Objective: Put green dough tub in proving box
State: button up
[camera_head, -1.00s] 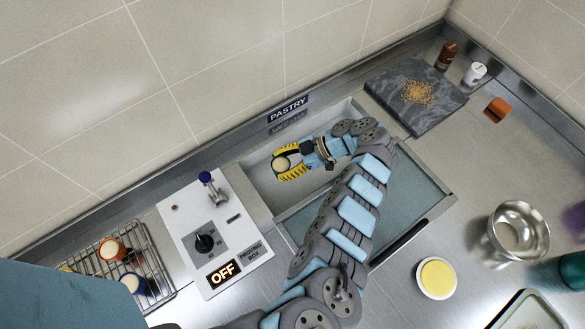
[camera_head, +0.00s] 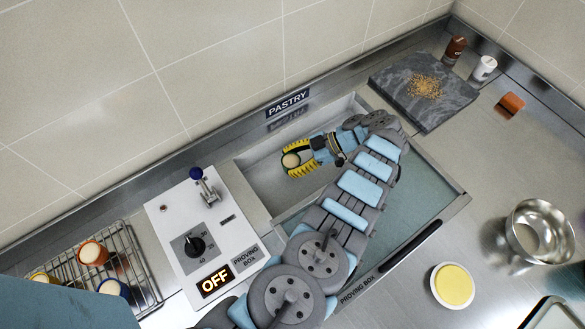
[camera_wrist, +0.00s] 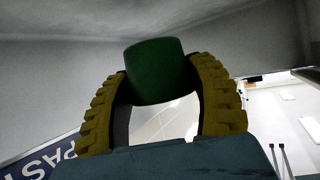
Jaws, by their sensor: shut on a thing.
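My gripper (camera_head: 297,158) is shut on the green dough tub. In the wrist view the green tub (camera_wrist: 158,70) sits between the two curved yellow fingers. In the head view only its pale dough top (camera_head: 291,160) shows there; its green side is hidden. The gripper and tub are over the uncovered back part of the proving box (camera_head: 258,168). I cannot tell whether the tub touches the box floor. The glass lid (camera_head: 415,200) covers the front part, partly behind my arm.
The white control panel (camera_head: 178,225) with a blue-knobbed lever (camera_head: 197,175) reads OFF. A wire rack (camera_head: 135,262) at left holds an orange tub (camera_head: 94,253), a blue tub (camera_head: 115,289) and a yellow tub (camera_head: 43,277). A slate board (camera_head: 440,103), metal bowl (camera_head: 541,232) and yellow-filled dish (camera_head: 452,286) are right.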

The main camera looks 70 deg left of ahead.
aim_at(292, 166)
jog(key=shift+f, duration=0.1)
jog(key=shift+w+a+f+b, duration=0.35)
jog(key=shift+f+b, duration=0.1)
jog(key=shift+b, duration=0.75)
jog(key=shift+d+f+b, duration=0.1)
jog(key=shift+f+b, duration=0.85)
jog(key=shift+f, duration=0.25)
jog(key=shift+f, duration=0.2)
jog(key=o, duration=1.3)
jog(key=shift+s+r, duration=0.1)
jog(key=shift+r, duration=0.1)
